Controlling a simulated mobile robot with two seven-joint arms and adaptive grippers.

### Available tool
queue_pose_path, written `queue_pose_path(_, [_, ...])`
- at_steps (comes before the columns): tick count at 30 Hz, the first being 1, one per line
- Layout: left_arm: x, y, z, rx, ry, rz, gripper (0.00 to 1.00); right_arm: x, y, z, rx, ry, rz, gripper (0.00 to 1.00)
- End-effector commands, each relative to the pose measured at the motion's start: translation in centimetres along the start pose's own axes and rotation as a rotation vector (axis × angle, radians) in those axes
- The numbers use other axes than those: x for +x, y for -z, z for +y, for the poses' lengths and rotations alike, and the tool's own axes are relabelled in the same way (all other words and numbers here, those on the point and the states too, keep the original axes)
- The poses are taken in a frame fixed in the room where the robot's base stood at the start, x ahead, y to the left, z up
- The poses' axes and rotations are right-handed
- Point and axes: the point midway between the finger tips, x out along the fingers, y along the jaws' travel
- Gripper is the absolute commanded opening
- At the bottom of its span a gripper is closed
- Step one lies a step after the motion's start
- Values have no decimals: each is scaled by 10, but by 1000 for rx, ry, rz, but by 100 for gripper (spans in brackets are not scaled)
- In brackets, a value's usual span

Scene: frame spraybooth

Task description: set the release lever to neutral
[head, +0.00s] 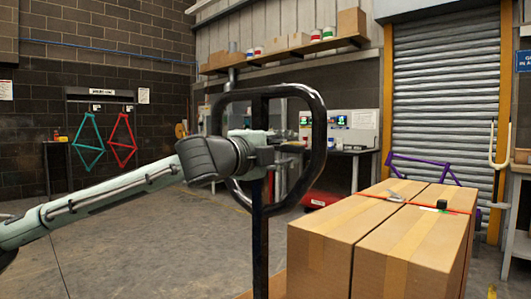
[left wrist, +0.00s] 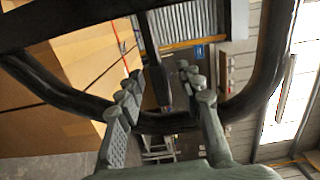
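A black loop handle (head: 319,115) stands upright on a dark post (head: 261,240) in the middle of the head view. The loop also curves across the left wrist view (left wrist: 265,85). In the left wrist view a slim dark bar, seemingly the release lever (left wrist: 151,45), runs down inside the loop between my fingers. In the head view I cannot make the lever out behind my gripper and the post. My left gripper (head: 283,147) is at the loop's opening. Its fingers (left wrist: 160,90) are apart, on either side of the bar; I cannot tell if they touch it. My right gripper is not in view.
Large cardboard boxes (head: 390,232) with an orange strap stand close behind the handle at the right. A purple bicycle frame (head: 422,165) is behind them. A workbench (head: 345,150) and a red machine (head: 322,201) are further back. The floor (head: 150,255) at left is clear.

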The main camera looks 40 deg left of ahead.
Motion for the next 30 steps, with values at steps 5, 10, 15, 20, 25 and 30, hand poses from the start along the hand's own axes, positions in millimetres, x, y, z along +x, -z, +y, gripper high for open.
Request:
queue_pose_path(5, [-17, 3, -1, 15, -3, 3, 36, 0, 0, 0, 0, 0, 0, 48])
queue_pose_path(10, [-34, 2, -1, 13, -3, 3, 36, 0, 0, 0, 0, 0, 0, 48])
queue_pose_path(15, [-61, 2, -2, 8, 0, 3, 36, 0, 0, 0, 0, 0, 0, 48])
queue_pose_path(20, [-87, 2, -2, 5, 0, 3, 36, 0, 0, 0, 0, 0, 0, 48])
queue_pose_path(25, [-104, 2, -1, 3, -1, 5, 36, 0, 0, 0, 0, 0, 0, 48])
queue_pose_path(30, [-109, 2, 0, 1, -3, 5, 36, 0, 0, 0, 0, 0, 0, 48])
